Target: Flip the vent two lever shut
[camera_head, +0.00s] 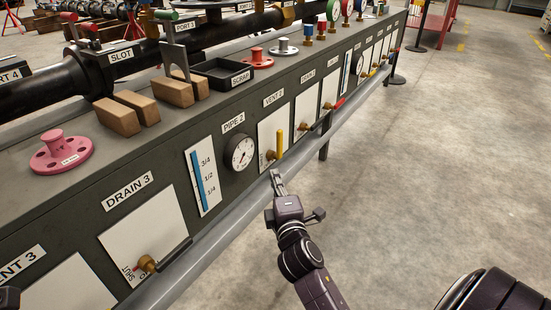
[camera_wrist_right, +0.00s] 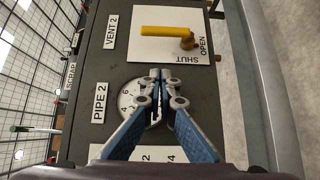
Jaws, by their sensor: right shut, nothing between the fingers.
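The vent two lever (camera_head: 280,144) is a yellow handle on a brass pivot, on a white plate (camera_head: 266,128) under the VENT 2 label. It stands upright. In the right wrist view the yellow lever (camera_wrist_right: 165,31) points left from its pivot, with SHUT and OPEN printed beside the pivot. My right gripper (camera_head: 276,175) is below the lever in the head view, apart from it. In the right wrist view its closed fingertips (camera_wrist_right: 160,73) lie over the edge of the PIPE 2 gauge, with nothing between them. My left gripper is not recognisable in view.
The PIPE 2 gauge (camera_head: 239,152) is left of the vent plate. The DRAIN 3 lever (camera_head: 174,251) is nearer, and a red lever (camera_head: 339,103) is farther along. A grey rail (camera_head: 222,233) runs along the panel's foot. Floor on the right is open.

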